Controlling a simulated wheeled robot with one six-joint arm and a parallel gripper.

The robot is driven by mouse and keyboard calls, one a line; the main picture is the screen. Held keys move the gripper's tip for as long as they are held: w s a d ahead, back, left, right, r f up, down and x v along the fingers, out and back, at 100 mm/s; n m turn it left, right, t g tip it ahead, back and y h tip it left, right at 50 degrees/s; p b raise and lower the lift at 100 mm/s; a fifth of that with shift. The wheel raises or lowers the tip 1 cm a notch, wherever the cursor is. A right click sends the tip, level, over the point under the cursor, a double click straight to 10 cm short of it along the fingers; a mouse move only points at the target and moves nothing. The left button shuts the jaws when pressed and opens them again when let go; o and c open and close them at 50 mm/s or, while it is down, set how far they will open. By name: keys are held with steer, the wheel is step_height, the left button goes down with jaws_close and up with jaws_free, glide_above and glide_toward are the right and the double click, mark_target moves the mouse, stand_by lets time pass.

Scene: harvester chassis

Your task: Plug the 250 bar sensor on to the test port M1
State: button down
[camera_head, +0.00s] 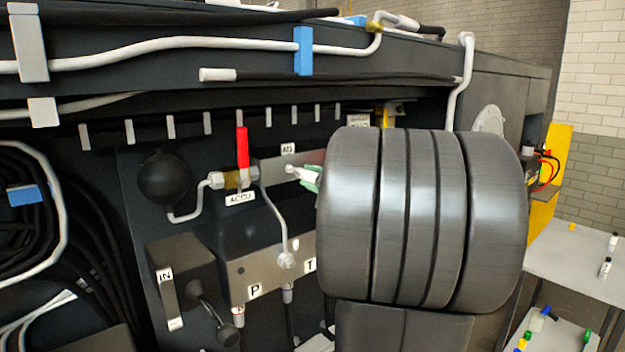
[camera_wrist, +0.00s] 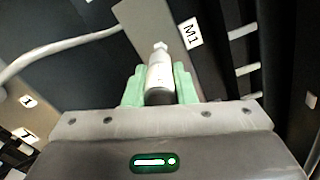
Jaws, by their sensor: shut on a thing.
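My gripper (camera_head: 312,180), with green fingers, is shut on a small white cylindrical sensor (camera_head: 302,174). The sensor also shows in the wrist view (camera_wrist: 160,78), between the green fingers, its narrow tip pointing away from my gripper. The sensor's pressure marking cannot be read. In the head view the label (camera_head: 288,148) is above the sensor. The M1 port itself is not clearly seen, and I cannot tell whether the tip touches it.
A red lever valve (camera_head: 242,148) and the ACCU label (camera_head: 240,197) are left of the sensor, with a black ball (camera_head: 165,177) beyond. A thin pipe (camera_head: 277,215) runs down to the P/T block (camera_head: 270,275). A side table (camera_head: 580,250) at right holds small parts.

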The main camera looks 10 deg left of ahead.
steer(key=shift+x, duration=1.25)
steer(key=c, duration=1.1)
jaws_free()
steer(key=b+v, duration=0.2)
steer(key=v, duration=1.1)
steer(key=shift+s+d, duration=0.3)
steer(key=p+x, duration=0.2)
steer(key=x, duration=1.1)
steer(key=shift+w+a, duration=0.3)
steer(key=shift+s+d, duration=0.2)
steer(key=shift+d, duration=0.05)
steer(key=shift+d, duration=0.1)
